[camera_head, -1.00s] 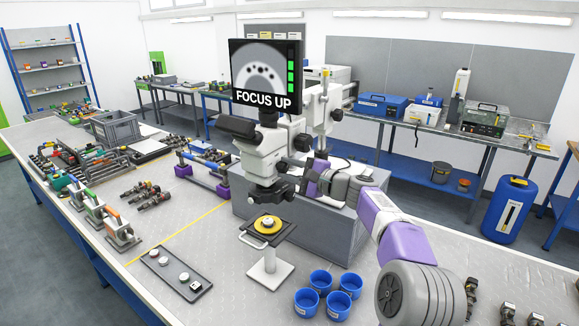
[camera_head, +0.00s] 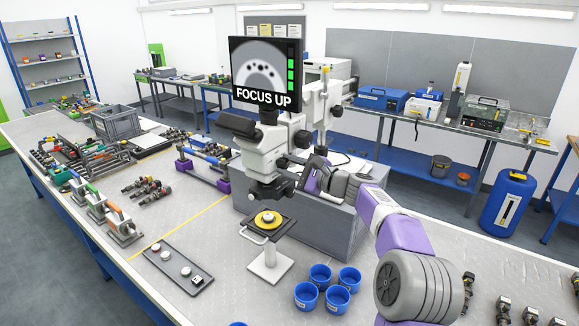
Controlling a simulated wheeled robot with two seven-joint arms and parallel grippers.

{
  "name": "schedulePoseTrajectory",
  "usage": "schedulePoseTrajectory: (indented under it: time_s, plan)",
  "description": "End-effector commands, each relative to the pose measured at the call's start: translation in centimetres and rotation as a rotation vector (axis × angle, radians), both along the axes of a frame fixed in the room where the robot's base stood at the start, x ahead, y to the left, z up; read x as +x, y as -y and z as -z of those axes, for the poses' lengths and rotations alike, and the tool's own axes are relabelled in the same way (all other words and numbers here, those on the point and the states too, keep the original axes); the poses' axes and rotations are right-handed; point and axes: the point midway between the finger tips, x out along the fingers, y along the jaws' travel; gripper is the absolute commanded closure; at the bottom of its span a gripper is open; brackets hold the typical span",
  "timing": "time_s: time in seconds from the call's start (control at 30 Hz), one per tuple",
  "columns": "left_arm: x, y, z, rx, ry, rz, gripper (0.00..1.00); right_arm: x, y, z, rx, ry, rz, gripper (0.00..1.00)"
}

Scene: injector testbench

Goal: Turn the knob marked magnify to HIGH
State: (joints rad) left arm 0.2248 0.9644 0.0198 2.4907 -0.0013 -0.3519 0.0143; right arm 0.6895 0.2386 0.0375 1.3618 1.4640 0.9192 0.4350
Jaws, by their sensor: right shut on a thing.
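The microscope (camera_head: 262,150) stands on a grey block on the bench, with a screen (camera_head: 266,75) on top reading "FOCUS UP" beside a green bar. A black knob (camera_head: 302,139) shows uncovered on its right side. My right gripper (camera_head: 312,179), with purple and dark parts, is at the lower right side of the microscope, below that black knob. It is shut on the magnify knob, which the gripper hides. I cannot read any knob marking or its setting. My left gripper is not in view.
A small stage (camera_head: 267,222) with a yellow disc stands under the microscope. Several blue cups (camera_head: 320,275) stand in front, near my right forearm. A dark tray (camera_head: 178,270) with small round parts lies at the left. Bench surface between them is clear.

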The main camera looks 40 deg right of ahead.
Motion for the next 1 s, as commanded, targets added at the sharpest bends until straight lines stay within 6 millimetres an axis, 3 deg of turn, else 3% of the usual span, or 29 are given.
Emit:
schedulePoseTrajectory:
  time_s: [0.1,0.13,0.3,0.63,1.0]
  plan:
    - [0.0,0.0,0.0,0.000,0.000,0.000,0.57,0.0,-0.1,0.0,0.003,0.000,-0.001,0.97]
    - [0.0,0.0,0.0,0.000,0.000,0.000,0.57,0.0,-0.1,0.0,0.003,0.000,-0.001,0.64]
    - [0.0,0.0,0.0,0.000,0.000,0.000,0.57,0.0,0.0,0.0,0.001,0.000,-0.001,0.41]
    - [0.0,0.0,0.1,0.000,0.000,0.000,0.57,-0.5,0.2,0.0,-0.001,0.000,0.001,0.41]
    - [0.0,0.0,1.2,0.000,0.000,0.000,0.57,-6.0,1.8,0.1,0.000,-0.001,0.002,0.41]
